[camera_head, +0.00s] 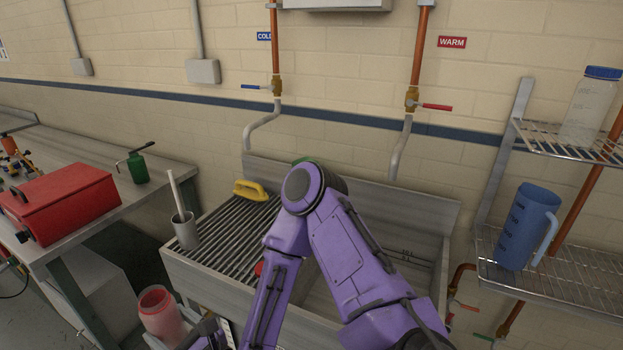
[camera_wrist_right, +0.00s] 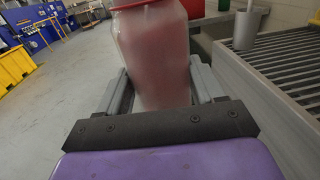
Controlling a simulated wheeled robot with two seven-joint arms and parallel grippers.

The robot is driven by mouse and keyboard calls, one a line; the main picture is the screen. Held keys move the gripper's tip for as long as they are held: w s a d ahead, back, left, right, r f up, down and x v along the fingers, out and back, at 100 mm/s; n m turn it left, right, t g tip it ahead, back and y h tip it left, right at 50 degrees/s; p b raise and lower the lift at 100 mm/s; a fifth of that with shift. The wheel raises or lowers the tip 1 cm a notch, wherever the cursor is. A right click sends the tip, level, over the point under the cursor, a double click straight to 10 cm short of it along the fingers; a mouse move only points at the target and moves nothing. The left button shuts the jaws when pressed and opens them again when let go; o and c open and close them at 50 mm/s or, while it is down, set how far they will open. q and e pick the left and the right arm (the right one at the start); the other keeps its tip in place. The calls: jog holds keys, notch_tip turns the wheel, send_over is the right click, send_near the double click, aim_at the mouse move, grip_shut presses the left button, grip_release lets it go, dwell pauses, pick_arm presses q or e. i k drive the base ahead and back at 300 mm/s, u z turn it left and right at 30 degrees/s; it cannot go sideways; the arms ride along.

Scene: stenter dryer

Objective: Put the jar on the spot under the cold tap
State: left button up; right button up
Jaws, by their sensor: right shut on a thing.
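The jar (camera_head: 162,315) is a translucent pinkish vessel with a red rim, at the lower left of the head view, in front of the sink unit. My right gripper (camera_head: 198,335) is shut on it. The cold tap (camera_head: 277,86) has a blue lever and a grey spout bending down to the left, over the back of the ribbed drainboard (camera_head: 225,240). I cannot make out a marked spot under it. My left gripper is not in view.
My right arm hides part of the sink. The warm tap (camera_head: 411,98) is to the right.

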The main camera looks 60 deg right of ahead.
aim_at(257, 226)
jog(key=z, duration=1.1)
jog(key=i, duration=1)
